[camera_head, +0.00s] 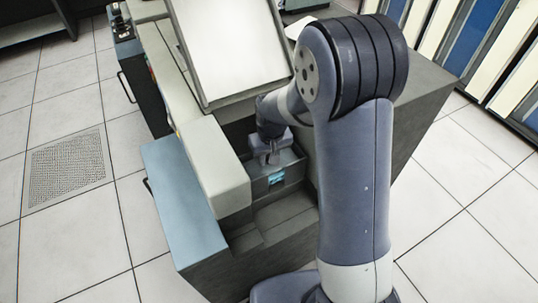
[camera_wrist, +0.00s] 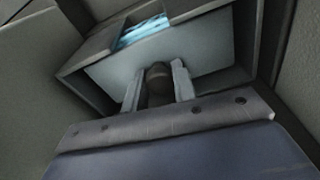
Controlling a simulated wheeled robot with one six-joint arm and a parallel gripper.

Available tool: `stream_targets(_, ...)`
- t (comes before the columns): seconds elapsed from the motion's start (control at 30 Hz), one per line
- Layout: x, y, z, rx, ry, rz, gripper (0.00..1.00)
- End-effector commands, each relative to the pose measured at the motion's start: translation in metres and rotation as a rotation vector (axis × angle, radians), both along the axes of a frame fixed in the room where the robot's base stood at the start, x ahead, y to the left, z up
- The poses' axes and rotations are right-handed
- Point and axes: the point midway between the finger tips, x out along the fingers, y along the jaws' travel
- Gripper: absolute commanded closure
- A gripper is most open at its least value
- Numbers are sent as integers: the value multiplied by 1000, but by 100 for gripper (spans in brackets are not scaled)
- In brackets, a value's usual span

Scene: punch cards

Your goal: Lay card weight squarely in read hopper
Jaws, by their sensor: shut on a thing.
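The card weight is a flat pale grey plate (camera_wrist: 205,62) with a dark rounded knob (camera_wrist: 156,78) in the wrist view. My gripper (camera_wrist: 158,88) is shut on the knob, one finger on each side. The plate lies within the walls of the read hopper (camera_wrist: 85,62), its far edge roughly in line with the hopper's far wall. Whether it rests on the cards or hangs above them I cannot tell. In the head view my gripper (camera_head: 268,158) points down into the hopper (camera_head: 290,170); the weight is mostly hidden there.
Blue cards (camera_wrist: 142,30) show beyond the plate; a blue patch also shows in the head view (camera_head: 276,178). A pale slanted panel (camera_head: 232,50) stands behind the hopper, and a cream housing (camera_head: 210,165) stands close on its left. Open tiled floor lies around the machine.

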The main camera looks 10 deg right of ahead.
Motion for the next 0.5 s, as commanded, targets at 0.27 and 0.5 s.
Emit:
stream_targets(0.27,0,0,1,0,-1,0,63)
stream_targets(0.5,0,0,1,0,-1,0,48)
